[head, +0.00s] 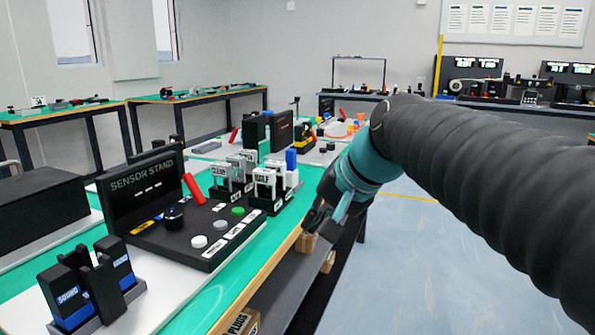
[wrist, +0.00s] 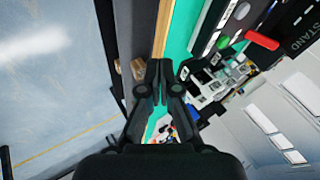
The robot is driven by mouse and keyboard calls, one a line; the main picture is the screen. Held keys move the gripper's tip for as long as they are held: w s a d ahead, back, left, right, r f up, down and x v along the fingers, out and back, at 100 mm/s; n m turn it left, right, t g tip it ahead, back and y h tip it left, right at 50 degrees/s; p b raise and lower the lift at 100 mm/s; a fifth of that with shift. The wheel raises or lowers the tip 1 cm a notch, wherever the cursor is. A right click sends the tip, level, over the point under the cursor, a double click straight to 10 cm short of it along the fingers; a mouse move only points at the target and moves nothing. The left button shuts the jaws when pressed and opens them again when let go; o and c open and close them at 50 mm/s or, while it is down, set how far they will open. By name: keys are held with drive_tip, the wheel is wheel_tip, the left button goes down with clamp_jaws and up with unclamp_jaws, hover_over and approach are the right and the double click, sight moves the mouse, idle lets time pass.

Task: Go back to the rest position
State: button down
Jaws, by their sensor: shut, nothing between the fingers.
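My gripper (head: 318,222) is at the right side of the green-topped bench, beside its wooden front edge, and points down and to the left. In the wrist view my gripper (wrist: 160,70) has its two dark fingers together with nothing between them. The bench edge (wrist: 163,28) runs just beyond the fingertips in that view. My arm crosses the right half of the head view and hides part of the floor and the far bench.
The sensor stand (head: 150,190) with knobs and a red handle sits on the bench. Blue-labelled sensor blocks (head: 75,290) are at front left, and grey labelled modules (head: 265,185) stand near my gripper. Cardboard boxes (head: 240,322) lie on the lower shelf. The floor (head: 420,270) at right is clear.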

drive_tip(key=s+d+f+n+h, duration=0.3)
drive_tip(key=s+d+f+h, duration=0.2)
drive_tip(key=s+d+f, duration=0.8)
drive_tip(key=s+f, duration=0.3)
drive_tip(key=f, duration=0.1)
drive_tip(key=shift+s+d+f, duration=0.15)
drive_tip(key=shift+d+f, duration=0.1)
drive_tip(key=shift+f, duration=0.1)
